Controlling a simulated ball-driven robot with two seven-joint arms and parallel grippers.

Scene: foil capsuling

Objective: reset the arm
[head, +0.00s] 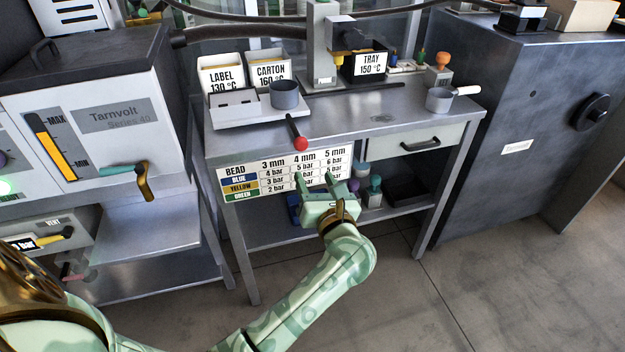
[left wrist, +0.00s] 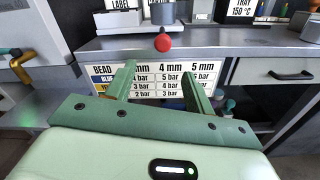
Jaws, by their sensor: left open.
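My left arm (head: 310,285) reaches in from the lower left. Its green gripper (head: 327,181) is open and empty in front of the bench, before the bead pressure chart (head: 235,183) on the bench front. In the left wrist view the two fingers of my left gripper (left wrist: 160,85) stand apart, with the chart (left wrist: 146,88) behind and between them. I cannot tell whether the fingertips touch it. My right gripper is in neither view.
The metal bench (head: 355,117) carries label and carton bins, a grey cup (head: 285,94) and a red-knobbed lever (head: 297,138). A Tarnvolt machine (head: 110,120) stands left, a dark cabinet (head: 500,130) right. The floor (head: 400,310) in front is clear.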

